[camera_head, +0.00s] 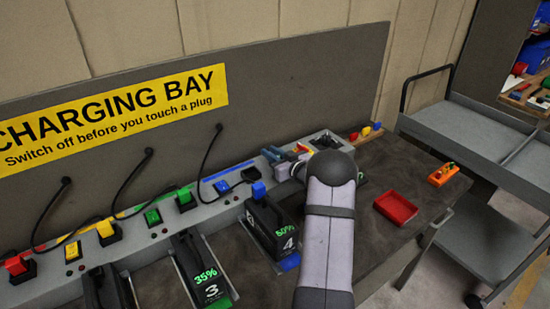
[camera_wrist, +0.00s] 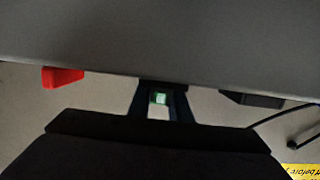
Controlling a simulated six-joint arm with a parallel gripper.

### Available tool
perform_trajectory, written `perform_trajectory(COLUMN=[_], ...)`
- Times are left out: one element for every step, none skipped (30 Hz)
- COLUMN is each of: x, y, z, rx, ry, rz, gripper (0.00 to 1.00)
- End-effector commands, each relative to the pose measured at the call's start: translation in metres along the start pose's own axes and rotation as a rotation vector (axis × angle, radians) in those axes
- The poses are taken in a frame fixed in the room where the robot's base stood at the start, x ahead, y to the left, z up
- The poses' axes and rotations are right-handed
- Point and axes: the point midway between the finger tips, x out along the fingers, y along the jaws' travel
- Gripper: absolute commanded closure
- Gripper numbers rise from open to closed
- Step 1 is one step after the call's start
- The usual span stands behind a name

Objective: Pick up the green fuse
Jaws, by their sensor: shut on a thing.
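The green fuse (camera_wrist: 160,98) is a small bright green piece, seen in the wrist view between the two dark fingers of my gripper (camera_wrist: 160,91). My gripper is shut on it. The fingers hide its sides, and I cannot tell whether it still touches anything below. In the head view my grey arm reaches over the bench to the back, near the right end of the charging strip. There the fuse cannot be made out.
A red tray (camera_head: 396,208) and an orange box (camera_head: 443,174) stand on the bench at right. Black batteries, including number 4 (camera_head: 272,226), stand in front of the charging strip with plugs and cables. A grey cart (camera_head: 470,140) is at the far right.

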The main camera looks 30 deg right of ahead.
Motion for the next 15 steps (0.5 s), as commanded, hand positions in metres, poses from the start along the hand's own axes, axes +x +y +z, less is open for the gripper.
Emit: perform_trajectory(x=[0.000,0.000,-0.001,-0.001,-0.002,-0.003,-0.003,-0.004,-0.005,-0.006,-0.007,-0.009,-0.010,-0.011,-0.012], y=[0.000,0.000,0.000,0.000,0.000,0.000,0.000,0.000,0.000,0.001,0.001,0.000,0.000,0.000,0.000], z=[-0.002,-0.003,-0.005,-0.007,-0.010,-0.015,-0.019,-0.023,-0.029,-0.034,-0.039,-0.046,-0.051,-0.056,-0.062], rx=[-0.001,-0.001,-0.002,-0.002,-0.002,-0.003,-0.003,-0.004,-0.005,-0.004,-0.005,-0.004,-0.005,-0.004,-0.005], ry=[0.001,0.001,0.002,0.002,0.003,0.005,0.005,0.004,0.004,0.004,0.005,0.005,0.005,0.004,0.004], rz=[0.000,0.000,0.000,0.000,0.000,0.000,0.000,0.000,0.001,0.001,0.001,0.000,0.001,0.001,0.000], gripper=[1.00,1.00,1.00,1.00,1.00,1.00,1.00,1.00,1.00,1.00,1.00,1.00,1.00,1.00,1.00])
